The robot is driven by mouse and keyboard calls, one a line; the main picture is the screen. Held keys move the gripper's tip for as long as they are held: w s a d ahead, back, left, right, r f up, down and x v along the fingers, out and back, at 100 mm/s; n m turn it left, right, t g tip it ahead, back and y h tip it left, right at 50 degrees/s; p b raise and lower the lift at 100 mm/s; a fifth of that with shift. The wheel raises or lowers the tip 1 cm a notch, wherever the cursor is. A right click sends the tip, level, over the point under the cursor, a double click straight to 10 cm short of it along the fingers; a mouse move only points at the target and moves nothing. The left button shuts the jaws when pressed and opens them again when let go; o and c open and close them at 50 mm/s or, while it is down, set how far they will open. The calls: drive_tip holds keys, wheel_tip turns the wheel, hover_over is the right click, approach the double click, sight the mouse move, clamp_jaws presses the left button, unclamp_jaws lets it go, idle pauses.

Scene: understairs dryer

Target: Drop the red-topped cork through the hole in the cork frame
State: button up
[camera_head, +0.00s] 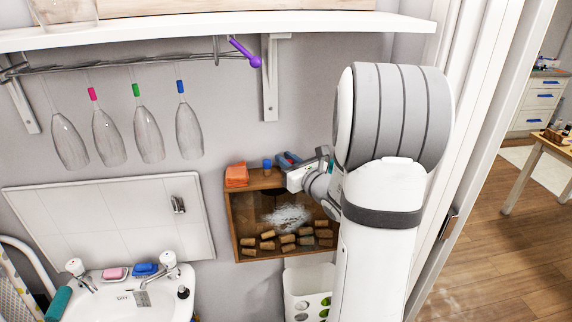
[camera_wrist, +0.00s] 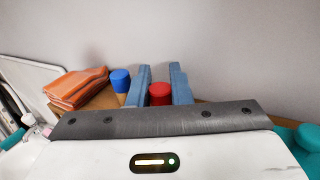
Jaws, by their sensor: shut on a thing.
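The red-topped cork (camera_wrist: 160,93) sits between the two blue fingers of my gripper (camera_wrist: 160,86) in the wrist view. Only its red top shows; its lower part is hidden behind my gripper's body. In the head view my gripper (camera_head: 289,160) is at the top edge of the cork frame (camera_head: 234,217), right of the middle. The frame is a wooden box with a clear front on the wall, with several corks (camera_head: 288,239) in its lower part. I cannot make out the hole in its top.
A blue-topped cork (camera_head: 267,166) stands on the frame's top just left of my gripper. A folded orange cloth (camera_head: 237,175) lies at the top's left end. A shelf (camera_head: 220,30) with hanging glasses (camera_head: 147,135) is above, and a sink (camera_head: 135,300) is below left.

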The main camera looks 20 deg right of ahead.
drive_tip(key=shift+a+r, duration=0.1)
drive_tip(key=shift+s, duration=0.1)
drive_tip(key=shift+f, duration=0.25)
drive_tip(key=o, duration=0.6)
drive_tip(key=shift+r, duration=0.1)
drive_tip(key=shift+o, duration=0.2)
drive_tip(key=shift+r+p, duration=0.1)
drive_tip(key=shift+p, duration=0.25)
